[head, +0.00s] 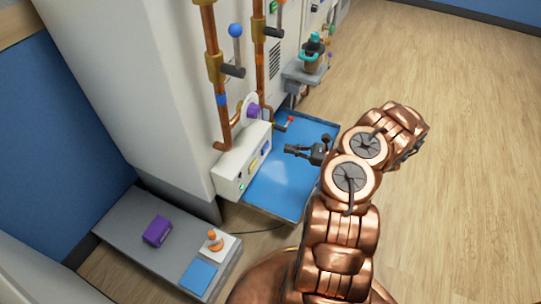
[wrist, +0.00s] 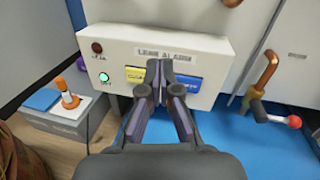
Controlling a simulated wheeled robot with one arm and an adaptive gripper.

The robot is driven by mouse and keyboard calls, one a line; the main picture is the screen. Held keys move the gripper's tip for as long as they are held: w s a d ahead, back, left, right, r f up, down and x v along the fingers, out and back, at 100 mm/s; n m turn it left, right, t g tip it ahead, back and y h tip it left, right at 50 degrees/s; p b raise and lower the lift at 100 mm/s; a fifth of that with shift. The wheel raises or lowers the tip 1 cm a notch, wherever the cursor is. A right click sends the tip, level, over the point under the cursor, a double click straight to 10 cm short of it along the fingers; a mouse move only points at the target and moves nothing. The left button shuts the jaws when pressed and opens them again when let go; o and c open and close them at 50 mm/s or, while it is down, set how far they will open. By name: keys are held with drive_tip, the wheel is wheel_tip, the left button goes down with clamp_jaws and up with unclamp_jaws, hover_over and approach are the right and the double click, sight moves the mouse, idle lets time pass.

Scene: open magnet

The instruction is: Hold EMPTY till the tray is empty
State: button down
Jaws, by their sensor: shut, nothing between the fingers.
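A white box (wrist: 215,50) marked "LEAK ALARM" shows in the wrist view and on the machine's side in the head view (head: 243,165). It bears a yellow button (wrist: 134,75) and a blue button (wrist: 188,84); their lettering is too small to read surely. My gripper (wrist: 160,68) is shut and empty, its tips in front of the gap between the buttons; I cannot tell whether they touch the box. In the head view my gripper (head: 289,149) is above the blue tray (head: 262,203). The tray has a pale sheen; I cannot tell whether it holds liquid.
A green lamp (wrist: 103,77) is lit; a red lamp (wrist: 97,47) looks dark. A red-tipped valve lever (wrist: 293,121) is at right. A grey platform (head: 125,222) holds a purple box (head: 157,231) and an orange joystick (head: 214,240). Wooden floor at right is clear.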

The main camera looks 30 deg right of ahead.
sight(267, 148)
drive_tip(key=s+d+f+m+t+h+b, duration=0.1)
drive_tip(key=s+d+f+m+t+h, duration=0.1)
drive_tip(key=d+f, duration=0.4)
wheel_tip(267, 148, down, 3)
drive_tip(key=shift+s+f+m+h+b, duration=0.1)
drive_tip(key=shift+s+m+h+b, duration=0.3)
drive_tip(key=shift+m+h, duration=0.25)
drive_tip(key=shift+a, duration=0.1)
drive_tip(key=b+x, duration=0.5)
drive_tip(key=x, duration=0.7)
drive_tip(key=shift+w+a, duration=0.25)
drive_tip(key=shift+w, duration=0.1)
drive_tip(key=shift+w+a, duration=0.25)
drive_tip(key=shift+w, duration=0.3)
